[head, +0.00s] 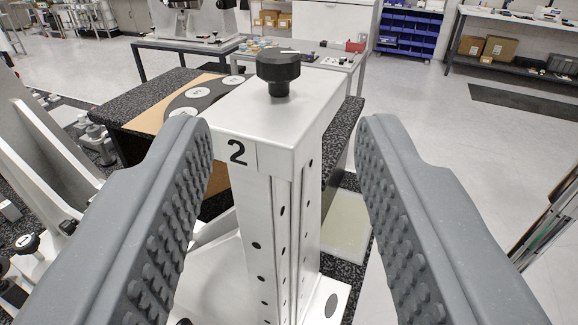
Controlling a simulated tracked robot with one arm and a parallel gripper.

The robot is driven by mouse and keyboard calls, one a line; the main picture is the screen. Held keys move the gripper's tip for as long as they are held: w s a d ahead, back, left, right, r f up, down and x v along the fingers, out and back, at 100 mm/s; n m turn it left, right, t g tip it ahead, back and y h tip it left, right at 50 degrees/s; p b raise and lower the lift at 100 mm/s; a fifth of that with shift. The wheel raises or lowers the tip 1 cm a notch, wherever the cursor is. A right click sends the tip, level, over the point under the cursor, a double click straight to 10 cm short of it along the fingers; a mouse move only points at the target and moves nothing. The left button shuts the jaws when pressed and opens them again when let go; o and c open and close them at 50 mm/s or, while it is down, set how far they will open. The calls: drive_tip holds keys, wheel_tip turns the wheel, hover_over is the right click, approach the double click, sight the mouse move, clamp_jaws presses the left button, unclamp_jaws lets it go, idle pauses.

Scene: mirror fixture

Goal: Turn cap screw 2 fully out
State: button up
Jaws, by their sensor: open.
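Cap screw 2 (278,72) is a black knob with a faceted head, standing upright on a short black stem on top of a white post (262,200). The post's cap block (237,153) carries the number 2 on its front face. My gripper (284,135) is open, with one grey studded finger on each side of the post. The knob is between the fingers in the picture but lies beyond their tips, and neither finger appears to touch the knob or post. The post's lower part runs out of view at the bottom.
A dark speckled table (165,90) with a black plate bearing numbered white discs is behind the post. White fixture parts (50,150) and smaller black knobs (27,243) crowd the left. Open floor (480,150) lies to the right. Benches and blue bins (408,35) are far back.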

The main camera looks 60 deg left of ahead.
drive_tip(key=shift+b+v, duration=0.3)
drive_tip(key=shift+v, duration=1.65)
